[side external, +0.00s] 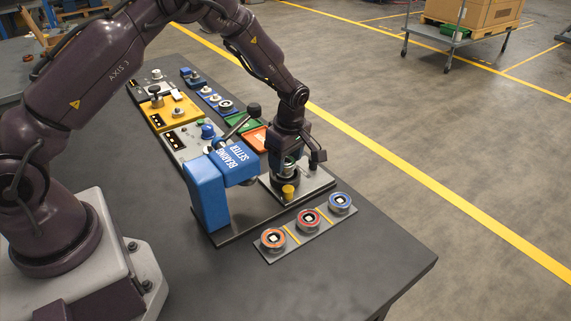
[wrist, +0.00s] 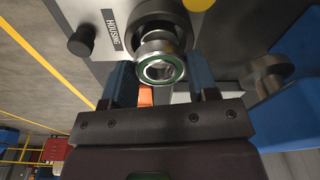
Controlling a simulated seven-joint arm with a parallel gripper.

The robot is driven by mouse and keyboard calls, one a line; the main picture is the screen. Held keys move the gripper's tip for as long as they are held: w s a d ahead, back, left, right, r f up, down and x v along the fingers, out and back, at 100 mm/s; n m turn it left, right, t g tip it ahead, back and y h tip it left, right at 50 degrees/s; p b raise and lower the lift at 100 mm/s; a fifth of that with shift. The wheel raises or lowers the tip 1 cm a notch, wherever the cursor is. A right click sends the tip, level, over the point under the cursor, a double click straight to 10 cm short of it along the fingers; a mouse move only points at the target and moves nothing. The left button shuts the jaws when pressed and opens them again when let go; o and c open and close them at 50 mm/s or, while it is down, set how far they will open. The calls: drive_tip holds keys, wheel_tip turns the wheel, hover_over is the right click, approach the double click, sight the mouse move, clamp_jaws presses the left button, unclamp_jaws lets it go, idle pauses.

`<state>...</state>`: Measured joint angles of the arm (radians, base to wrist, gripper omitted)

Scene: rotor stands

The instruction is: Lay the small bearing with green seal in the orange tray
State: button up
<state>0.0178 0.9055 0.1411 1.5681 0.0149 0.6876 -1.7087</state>
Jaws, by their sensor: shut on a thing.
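My gripper (side external: 287,162) is over the grey plate beside the blue bearing setter press (side external: 208,190). In the wrist view its two blue fingers stand either side of a small metal bearing with a green seal ring (wrist: 161,70), and it is shut on this bearing. In the side view the bearing is mostly hidden by the fingers. A round metal part of the housing station (wrist: 150,25) shows just behind the bearing; I cannot tell whether they touch. The orange tray (side external: 253,139) lies behind and left of my gripper, partly hidden by the arm; a bit of orange shows in the wrist view (wrist: 146,95).
A green tray (side external: 238,121) lies behind the orange one. A grey strip (side external: 307,228) with bearings sealed orange, red and blue lies in front. The table's front right is clear.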

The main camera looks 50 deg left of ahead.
wheel_tip(320, 180, up, 11)
idle(0.7)
drive_tip(key=shift+r, duration=0.25)
wheel_tip(320, 180, up, 5)
drive_tip(key=m+t+h, duration=0.1)
drive_tip(key=m+t, duration=0.1)
drive_tip(key=m, duration=1.6)
hover_over(262, 140)
wheel_tip(262, 140, down, 18)
drive_tip(key=shift+f, duration=2.2)
